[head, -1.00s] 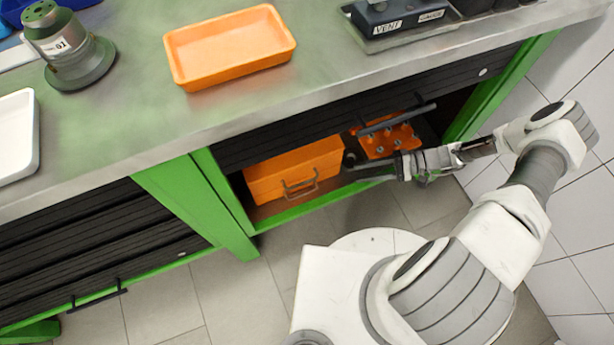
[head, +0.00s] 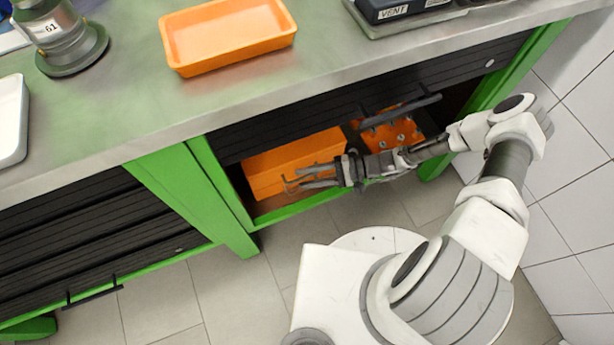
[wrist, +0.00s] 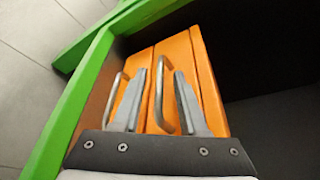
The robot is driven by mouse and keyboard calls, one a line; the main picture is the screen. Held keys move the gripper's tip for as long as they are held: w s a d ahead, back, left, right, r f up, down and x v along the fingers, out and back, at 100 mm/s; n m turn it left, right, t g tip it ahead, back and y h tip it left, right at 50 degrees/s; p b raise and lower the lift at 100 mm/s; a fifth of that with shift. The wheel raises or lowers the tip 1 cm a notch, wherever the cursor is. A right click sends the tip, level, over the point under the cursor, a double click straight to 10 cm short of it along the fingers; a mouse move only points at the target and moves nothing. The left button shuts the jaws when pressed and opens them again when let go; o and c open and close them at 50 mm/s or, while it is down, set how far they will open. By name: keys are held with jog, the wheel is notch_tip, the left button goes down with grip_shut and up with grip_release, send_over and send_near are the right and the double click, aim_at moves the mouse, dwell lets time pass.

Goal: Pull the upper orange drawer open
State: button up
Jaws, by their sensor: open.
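The orange drawer unit (head: 285,160) sits inside the open cabinet bay under the bench. In the wrist view the view is turned sideways: the upper orange drawer (wrist: 182,52) is the right panel and the lower one (wrist: 138,62) the left panel. Both look shut. The upper drawer's metal handle (wrist: 162,92) shows between my fingers. My gripper (wrist: 160,85) is open, with one finger on each side of that handle; whether they touch it I cannot tell. In the head view my gripper (head: 290,182) is in front of the drawers and hides most of their handles.
A green post (head: 205,180) borders the bay on the left. An orange block with several knobs (head: 392,132) stands right of the drawers, partly behind my arm. A black shutter with a bar handle (head: 400,112) hangs above. Floor in front is free.

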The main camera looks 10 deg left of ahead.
jog(key=shift+a, duration=0.1)
grip_shut()
dwell(1.4)
